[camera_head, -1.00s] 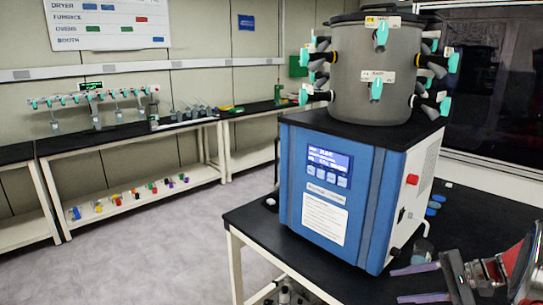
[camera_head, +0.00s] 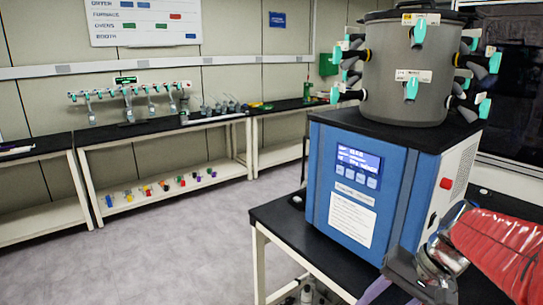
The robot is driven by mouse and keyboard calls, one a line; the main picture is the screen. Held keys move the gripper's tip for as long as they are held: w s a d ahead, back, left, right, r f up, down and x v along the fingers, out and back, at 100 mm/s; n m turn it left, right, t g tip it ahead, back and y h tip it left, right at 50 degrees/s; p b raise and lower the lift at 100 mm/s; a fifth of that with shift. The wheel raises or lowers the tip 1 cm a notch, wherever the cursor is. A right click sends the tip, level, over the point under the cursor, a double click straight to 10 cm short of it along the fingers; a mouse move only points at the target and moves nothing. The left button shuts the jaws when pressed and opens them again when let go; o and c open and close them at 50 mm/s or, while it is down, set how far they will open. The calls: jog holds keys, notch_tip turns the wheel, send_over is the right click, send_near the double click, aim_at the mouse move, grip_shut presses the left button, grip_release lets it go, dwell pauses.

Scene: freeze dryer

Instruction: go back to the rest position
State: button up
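My gripper (camera_head: 388,288) is at the lower right, in front of the black bench that carries the freeze dryer. Its fingers point down and left and are partly cut off by the bottom edge. A red-sleeved part of my arm runs off to the right edge. I cannot tell how far apart the fingertips are, and nothing shows held between them. The freeze dryer (camera_head: 345,190) is a blue cabinet with a lit display and a grey drum (camera_head: 405,100) on top, ringed with teal-handled valves.
The black bench (camera_head: 285,228) under the dryer has free room at its left corner. A long side bench (camera_head: 150,128) along the back wall holds a manifold rack and glassware, with several coloured items on its lower shelf. Open grey floor (camera_head: 170,250) lies to the left.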

jog(key=s+a+r+n+t+h, duration=0.2)
jog(key=s+a+n+t+h, duration=0.1)
jog(key=s, duration=0.7)
jog(key=shift+s+a+r+n+t+h, duration=0.15)
jog(key=shift+a+n+t+h, duration=0.25)
jog(key=shift+a+n+h, duration=0.8)
jog(key=shift+a+y, duration=0.4)
jog(key=shift+a, duration=0.05)
dwell(0.8)
jog(key=shift+c, duration=0.7)
